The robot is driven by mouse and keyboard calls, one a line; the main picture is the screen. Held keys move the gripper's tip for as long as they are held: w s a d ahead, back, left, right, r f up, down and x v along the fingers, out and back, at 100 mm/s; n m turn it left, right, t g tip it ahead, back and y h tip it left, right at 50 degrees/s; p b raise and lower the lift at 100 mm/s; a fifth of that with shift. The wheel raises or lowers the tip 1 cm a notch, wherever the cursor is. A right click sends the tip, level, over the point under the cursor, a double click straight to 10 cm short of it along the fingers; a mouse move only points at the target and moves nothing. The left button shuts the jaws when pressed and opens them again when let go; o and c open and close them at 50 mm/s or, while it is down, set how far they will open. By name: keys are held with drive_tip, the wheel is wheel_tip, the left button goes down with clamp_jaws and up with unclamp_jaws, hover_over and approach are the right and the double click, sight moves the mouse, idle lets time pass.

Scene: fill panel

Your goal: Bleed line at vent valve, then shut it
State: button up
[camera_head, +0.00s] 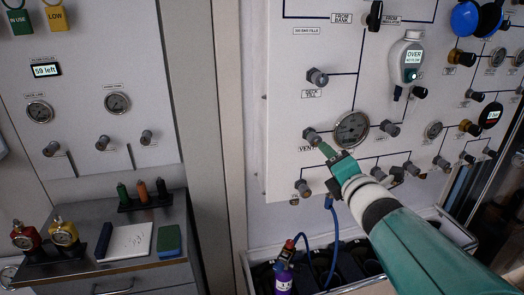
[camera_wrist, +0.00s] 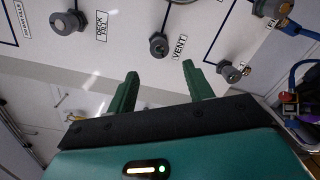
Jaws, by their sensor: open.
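The vent valve (camera_head: 311,136) is a grey knob on the white panel, at the left end of a black line beside a round gauge (camera_head: 352,129). My gripper (camera_head: 328,152) is just below and to the right of it. In the wrist view the vent valve (camera_wrist: 158,46), labelled VENT, lies ahead of and between the two green fingers of my gripper (camera_wrist: 159,76). The fingers are spread apart and empty, and do not visibly touch the knob. The knob's turn position cannot be told.
A deck fill knob (camera_head: 317,77) sits above, another knob (camera_head: 303,188) below. A grey handheld unit (camera_head: 406,60) hangs right of them. A purple bottle (camera_head: 284,278) with a blue hose stands in the bin underneath. A side counter (camera_head: 160,272) is at left.

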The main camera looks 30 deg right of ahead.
drive_tip(key=v, duration=0.4)
drive_tip(key=shift+s+a, duration=0.1)
drive_tip(key=shift+s, duration=0.1)
idle(7.0)
